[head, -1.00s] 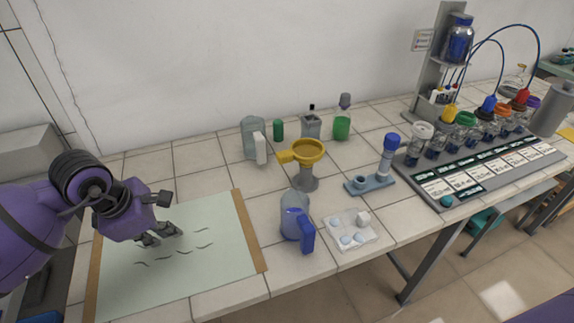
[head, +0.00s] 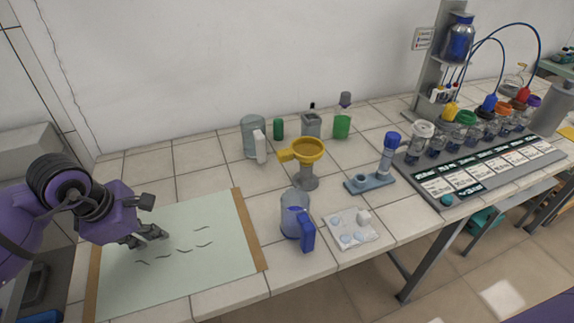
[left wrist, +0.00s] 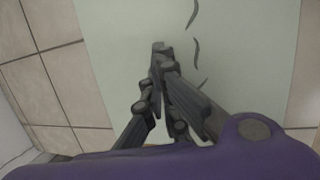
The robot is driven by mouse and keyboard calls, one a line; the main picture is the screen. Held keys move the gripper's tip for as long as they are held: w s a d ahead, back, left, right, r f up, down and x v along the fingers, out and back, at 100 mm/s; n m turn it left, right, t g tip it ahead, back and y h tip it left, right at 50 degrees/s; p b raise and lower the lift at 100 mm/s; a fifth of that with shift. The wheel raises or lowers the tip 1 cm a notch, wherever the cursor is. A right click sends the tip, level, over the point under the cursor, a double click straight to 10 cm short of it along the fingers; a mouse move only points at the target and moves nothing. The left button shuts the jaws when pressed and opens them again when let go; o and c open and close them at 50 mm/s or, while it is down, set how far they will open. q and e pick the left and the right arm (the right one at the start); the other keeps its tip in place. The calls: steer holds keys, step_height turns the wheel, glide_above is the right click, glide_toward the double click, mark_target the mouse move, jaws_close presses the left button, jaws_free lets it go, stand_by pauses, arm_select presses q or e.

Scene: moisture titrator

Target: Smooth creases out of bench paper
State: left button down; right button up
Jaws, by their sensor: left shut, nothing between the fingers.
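The pale green bench paper (head: 200,270) lies on the tiled bench at the left, with brown strips along its left and right edges. Several short dark wavy creases (head: 185,251) show in its middle. My left gripper (head: 147,241) is over the upper left part of the paper, left of most of the creases. Its fingers are shut and empty, pointing down at the sheet; I cannot tell if they touch it. In the left wrist view the paper (left wrist: 250,60) lies under the shut fingers (left wrist: 158,50), with creases to their right. My right gripper is not seen.
A clear jug with a blue handle (head: 298,222) stands right of the paper, near a yellow-topped stand (head: 306,160) and a tray of small pieces (head: 351,228). Bottles stand behind. A rack of colour-capped jars (head: 480,160) fills the right. Bare tiles (head: 200,160) lie behind the paper.

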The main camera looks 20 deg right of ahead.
mark_target(130, 251)
arm_select(q)
steer(key=shift+f, duration=0.1)
steer(key=shift+a, duration=0.95)
steer(key=shift+a, duration=0.1)
steer(key=shift+a, duration=0.8)
steer(key=shift+a, duration=0.1)
steer(key=shift+a, duration=0.65)
